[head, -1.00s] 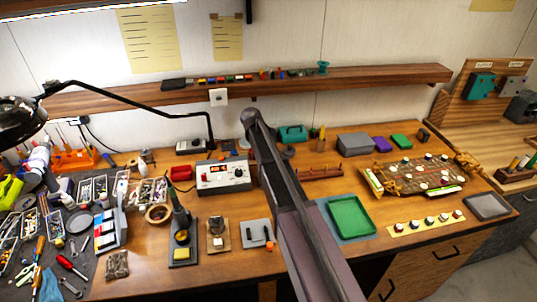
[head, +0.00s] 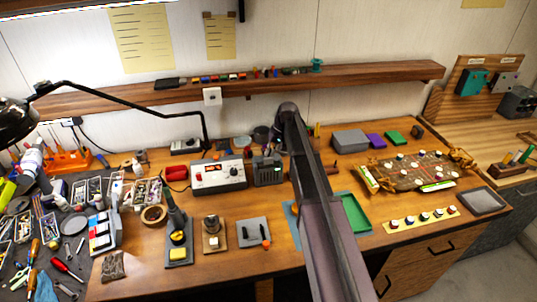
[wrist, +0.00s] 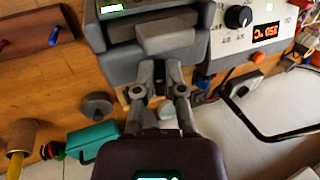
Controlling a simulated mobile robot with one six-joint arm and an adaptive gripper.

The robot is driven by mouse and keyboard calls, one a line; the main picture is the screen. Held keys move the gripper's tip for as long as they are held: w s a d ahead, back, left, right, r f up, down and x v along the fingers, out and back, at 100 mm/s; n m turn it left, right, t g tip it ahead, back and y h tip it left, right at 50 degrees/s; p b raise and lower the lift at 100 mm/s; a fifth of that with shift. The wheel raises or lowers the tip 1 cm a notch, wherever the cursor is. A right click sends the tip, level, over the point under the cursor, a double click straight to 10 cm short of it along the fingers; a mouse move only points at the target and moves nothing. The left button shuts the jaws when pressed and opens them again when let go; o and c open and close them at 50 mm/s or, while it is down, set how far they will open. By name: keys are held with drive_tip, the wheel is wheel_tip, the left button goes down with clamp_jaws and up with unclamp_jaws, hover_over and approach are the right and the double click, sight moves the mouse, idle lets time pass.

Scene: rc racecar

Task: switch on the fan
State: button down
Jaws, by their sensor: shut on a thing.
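A dark grey box (head: 268,170), which I take to be the fan, stands on the bench right of the white control unit. In the wrist view the grey box (wrist: 118,60) fills the top middle and shows a small lit green patch. A lighter grey block (wrist: 165,38) sticks out from it toward my gripper. My gripper (wrist: 160,68) has its fingers close together at the near edge of this block and looks shut on it. The fingertips are partly hidden there. In the head view my arm hides the gripper.
The white control unit (head: 218,177) with a red display stands close beside the grey box. In the wrist view a teal box (wrist: 92,140) and a grey round piece (wrist: 97,106) lie near my gripper. A black lamp arm (head: 140,100) spans the left.

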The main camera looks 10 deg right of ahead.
drive_tip(key=shift+d+y, duration=0.1)
drive_tip(key=shift+y, duration=0.3)
drive_tip(key=c, duration=1)
unclamp_jaws()
drive_tip(key=shift+h, duration=0.3)
